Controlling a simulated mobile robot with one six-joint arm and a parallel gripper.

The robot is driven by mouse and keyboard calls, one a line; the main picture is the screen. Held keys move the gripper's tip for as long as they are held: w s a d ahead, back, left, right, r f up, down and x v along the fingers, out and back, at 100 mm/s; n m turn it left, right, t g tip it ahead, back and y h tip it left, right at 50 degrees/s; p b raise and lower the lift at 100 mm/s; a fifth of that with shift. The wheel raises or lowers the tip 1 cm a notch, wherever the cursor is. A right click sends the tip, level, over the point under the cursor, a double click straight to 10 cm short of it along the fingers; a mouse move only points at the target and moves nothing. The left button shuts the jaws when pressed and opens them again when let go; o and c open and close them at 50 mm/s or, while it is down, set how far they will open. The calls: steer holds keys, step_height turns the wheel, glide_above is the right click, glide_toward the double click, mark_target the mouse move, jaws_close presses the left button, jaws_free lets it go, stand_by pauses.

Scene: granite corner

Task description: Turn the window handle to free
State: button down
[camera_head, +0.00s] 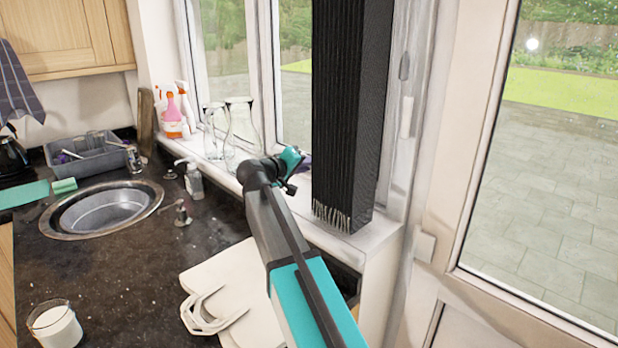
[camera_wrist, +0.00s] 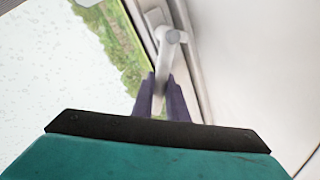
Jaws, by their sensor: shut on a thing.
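The window handle (camera_wrist: 172,38) is pale grey-white and sits on the white window frame in the wrist view, with a round end at its top. My gripper (camera_wrist: 161,84) is shut on the handle's lever, with a dark purple finger on each side. In the head view, my gripper (camera_head: 305,163) shows only as a small purple part beside the black blind. I cannot make out the handle in the head view.
The black blind (camera_head: 345,110) hangs right of my gripper. Glass jugs (camera_head: 243,135) stand on the sill to its left. A white bag (camera_head: 225,285) lies on the dark counter (camera_head: 120,255) below my arm. The sink (camera_head: 100,208) and a soap bottle (camera_head: 193,182) are further left.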

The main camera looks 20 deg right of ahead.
steer(key=m+b, duration=0.1)
steer(key=b, duration=0.1)
steer(key=s+r+m+b, duration=0.1)
steer(key=b, duration=0.1)
steer(key=m+t+b, duration=0.1)
steer(key=b, duration=0.1)
steer(key=shift+s+d+r, duration=0.15)
steer(key=shift+s+d, duration=0.15)
steer(key=shift+d, duration=0.1)
steer(key=shift+s+r+m+t+b, duration=0.35)
steer(key=shift+m+b, duration=0.45)
steer(key=shift+b, duration=0.5)
steer(key=shift+r, duration=0.1)
steer(key=c, duration=1.7)
jaws_free()
steer(key=shift+c, duration=0.2)
steer(key=shift+d, duration=0.1)
steer(key=shift+s, duration=0.1)
steer(key=v, duration=1.3)
steer(key=shift+a, duration=0.35)
steer(key=shift+s, duration=0.15)
